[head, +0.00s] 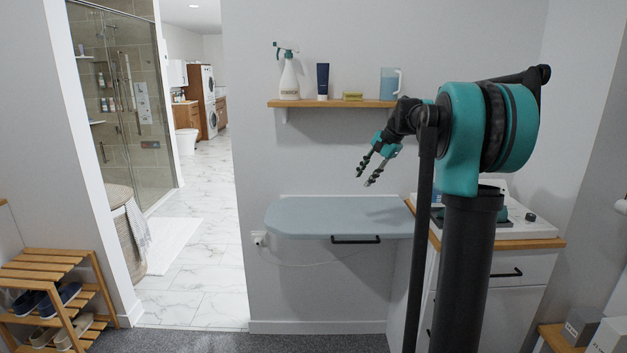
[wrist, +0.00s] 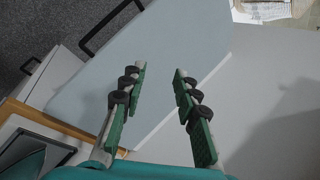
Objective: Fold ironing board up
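The ironing board (head: 335,215) is a light blue-grey flap with a rounded left end. It is lowered flat, sticking out from the wall below the shelf. A black bar handle (head: 356,239) is on its front edge. My gripper (head: 368,181) is in the air above the board, fingers pointing down and left, open and empty. In the wrist view the board (wrist: 175,60) lies beneath my gripper (wrist: 160,82), whose fingers are apart with nothing between them. The handle (wrist: 108,28) shows at the upper left there, away from the fingers.
A white cabinet (head: 510,270) stands at right. A shoe rack (head: 50,290) is at left. A doorway opens left of the board.

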